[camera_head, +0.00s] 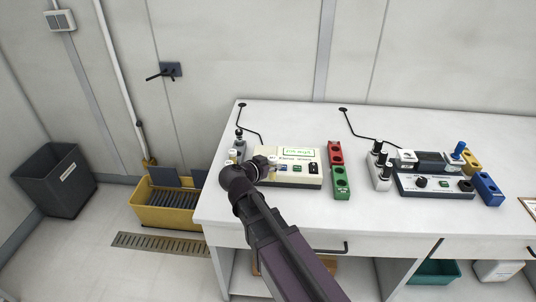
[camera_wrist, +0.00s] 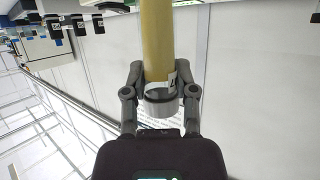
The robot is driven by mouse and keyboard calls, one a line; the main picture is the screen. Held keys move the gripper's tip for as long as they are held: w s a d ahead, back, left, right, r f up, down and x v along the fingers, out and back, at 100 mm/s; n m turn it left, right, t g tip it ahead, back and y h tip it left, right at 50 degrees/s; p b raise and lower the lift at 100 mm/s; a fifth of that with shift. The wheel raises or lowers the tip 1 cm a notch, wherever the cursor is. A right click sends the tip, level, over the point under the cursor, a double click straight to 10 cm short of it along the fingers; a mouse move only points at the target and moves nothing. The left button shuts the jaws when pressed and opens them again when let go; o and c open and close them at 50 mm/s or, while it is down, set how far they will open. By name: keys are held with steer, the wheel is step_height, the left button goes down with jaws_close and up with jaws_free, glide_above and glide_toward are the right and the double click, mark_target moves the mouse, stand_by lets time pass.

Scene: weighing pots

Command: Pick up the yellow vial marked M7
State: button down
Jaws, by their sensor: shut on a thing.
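A yellow vial (camera_wrist: 157,40) stands out in the wrist view, running from the top edge down between my fingers. In the head view my gripper (camera_head: 264,166) is small and dark, over the left part of the bench by the cream instrument. I cannot make out the vial in the head view.
The cream instrument (camera_head: 297,178) with a green display stands on the white bench (camera_head: 290,220). Red (camera_head: 335,152) and green (camera_head: 341,186) holders stand at its right. A second, dark instrument (camera_head: 436,186) is farther right, with a blue holder (camera_head: 487,190). A yellow bin (camera_head: 165,211) stands on the floor.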

steer(key=shift+s+d+r, duration=0.1)
steer(key=shift+s+d, duration=0.15)
steer(key=shift+s, duration=0.5)
steer(key=shift+s+d+r, duration=0.1)
steer(key=shift+s+d, duration=0.1)
steer(key=shift+s, duration=0.55)
